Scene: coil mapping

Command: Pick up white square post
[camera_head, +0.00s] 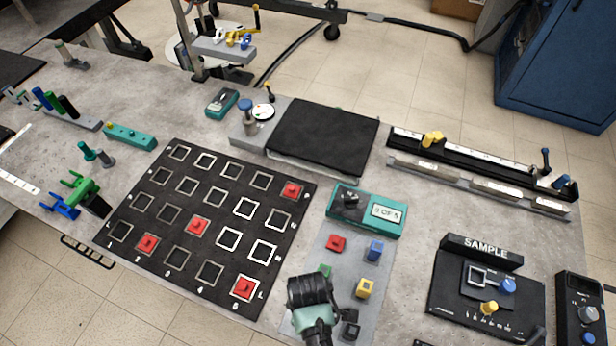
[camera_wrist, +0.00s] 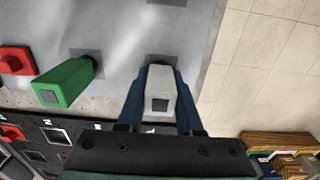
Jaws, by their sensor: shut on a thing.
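The white square post (camera_wrist: 161,88) stands between the two blue fingers of my gripper (camera_wrist: 160,78) in the wrist view. The fingers are shut on its sides, and its end with a dark square faces the camera. A dark square pad lies just behind it on the grey plate (camera_wrist: 125,28). I cannot tell whether the post touches the plate. In the head view my gripper (camera_head: 311,298) is over the lower left of the plate (camera_head: 352,265) and hides the white post.
A green post (camera_wrist: 63,83) and a red post (camera_wrist: 16,60) stand to the left in the wrist view. The blue post (camera_head: 374,250) and yellow post (camera_head: 365,288) are close right of my gripper. The black grid board (camera_head: 190,250) with red pieces lies left.

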